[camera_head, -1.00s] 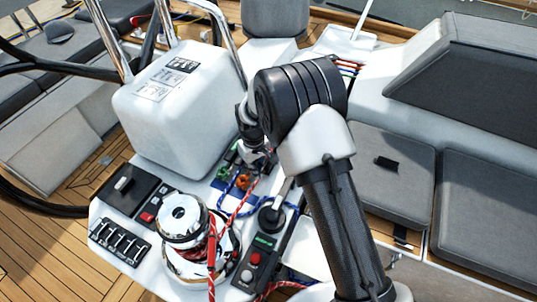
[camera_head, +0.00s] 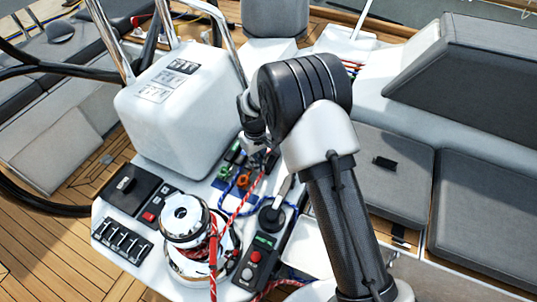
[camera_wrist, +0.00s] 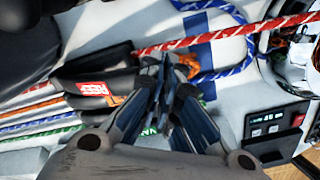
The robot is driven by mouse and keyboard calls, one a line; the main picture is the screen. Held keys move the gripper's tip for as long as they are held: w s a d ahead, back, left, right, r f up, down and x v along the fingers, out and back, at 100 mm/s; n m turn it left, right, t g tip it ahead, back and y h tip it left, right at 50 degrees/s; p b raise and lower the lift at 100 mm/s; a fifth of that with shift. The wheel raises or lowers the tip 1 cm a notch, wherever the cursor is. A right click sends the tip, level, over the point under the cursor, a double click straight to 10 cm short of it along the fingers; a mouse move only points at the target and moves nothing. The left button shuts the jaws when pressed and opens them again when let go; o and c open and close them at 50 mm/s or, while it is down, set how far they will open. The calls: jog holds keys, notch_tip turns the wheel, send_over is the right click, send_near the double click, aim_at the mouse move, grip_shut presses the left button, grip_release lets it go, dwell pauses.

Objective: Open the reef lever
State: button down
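The reef lever (camera_wrist: 130,84) is a dark clutch handle beside a red label (camera_wrist: 93,88), probably reading REEF, left of my fingertips in the wrist view. My gripper (camera_wrist: 165,68) points down at the clutch bank with its two fingertips close together, apparently shut. I see no lever clearly between them. The fingers hide part of the clutch, and I cannot tell whether they touch the lever. In the head view my gripper (camera_head: 259,150) is above the clutches, partly behind my arm. An orange clutch part (camera_head: 243,181) shows just below it.
A control panel with a red button (camera_head: 255,256) is near. A white pedestal (camera_head: 170,110) rises behind. Red, blue and green ropes (camera_wrist: 40,128) run around the clutches in the wrist view.

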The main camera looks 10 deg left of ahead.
jog(key=shift+w+d, duration=0.1)
jog(key=shift+w, duration=0.05)
jog(key=shift+w+d+r+p, duration=0.2)
jog(key=shift+w+r+p, duration=0.25)
jog(key=shift+r, duration=0.4)
jog(key=shift+w+d+r+p, duration=0.3)
jog(key=shift+w+r+p, duration=0.15)
jog(key=shift+r, duration=0.15)
